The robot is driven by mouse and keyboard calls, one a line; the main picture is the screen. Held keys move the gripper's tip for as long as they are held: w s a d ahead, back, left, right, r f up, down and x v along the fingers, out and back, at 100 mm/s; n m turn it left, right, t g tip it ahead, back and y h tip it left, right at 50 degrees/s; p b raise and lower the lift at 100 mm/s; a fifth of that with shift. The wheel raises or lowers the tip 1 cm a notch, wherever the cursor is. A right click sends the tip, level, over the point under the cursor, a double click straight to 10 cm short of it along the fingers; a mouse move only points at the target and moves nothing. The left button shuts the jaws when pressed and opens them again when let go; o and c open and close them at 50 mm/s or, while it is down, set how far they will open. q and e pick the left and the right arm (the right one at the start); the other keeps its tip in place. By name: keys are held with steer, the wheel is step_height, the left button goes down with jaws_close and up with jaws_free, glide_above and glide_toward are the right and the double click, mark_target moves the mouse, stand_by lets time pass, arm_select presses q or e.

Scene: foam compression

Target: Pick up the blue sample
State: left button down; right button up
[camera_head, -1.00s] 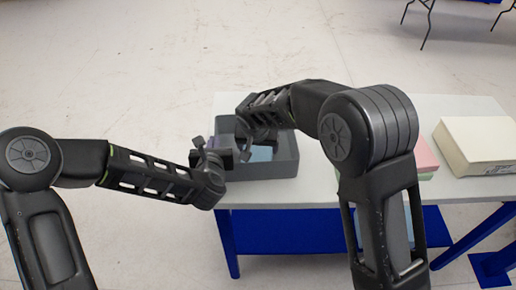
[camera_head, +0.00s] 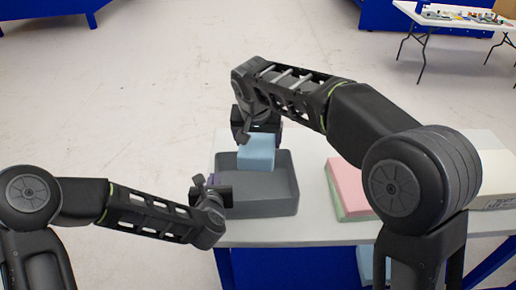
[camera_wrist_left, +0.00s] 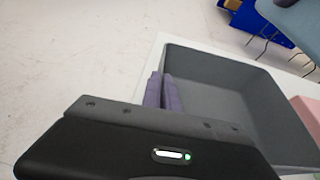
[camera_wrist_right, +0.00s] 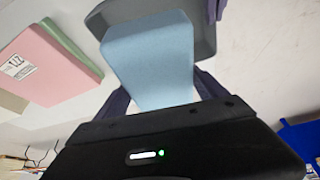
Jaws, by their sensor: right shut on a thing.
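The light blue foam sample (camera_head: 257,150) is a block held above the grey tray (camera_head: 272,208). My right gripper (camera_head: 257,136) is shut on it from above. In the right wrist view the sample (camera_wrist_right: 150,65) sits between the two dark fingers, with the tray (camera_wrist_right: 203,14) beyond it. My left gripper (camera_head: 210,181) is low at the tray's left edge. In the left wrist view its purple-dark fingers (camera_wrist_left: 163,92) are close together at the left wall of the tray (camera_wrist_left: 235,100). I cannot tell whether they grip the wall.
The tray stands on a white table (camera_head: 312,160). A pink block (camera_head: 347,182) on a green block (camera_head: 341,201) lies right of the tray, partly behind my right arm. A pale box (camera_head: 488,150) stands farther right. A side table (camera_head: 440,22) with small items is at the back right.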

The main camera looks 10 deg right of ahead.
stand_by(0.5)
arm_select(q)
steer(key=c, duration=1.6)
jaws_free()
steer(key=shift+o, duration=0.2)
steer(key=v, duration=0.7)
steer(key=shift+s+r, duration=0.15)
steer(key=shift+s, duration=0.05)
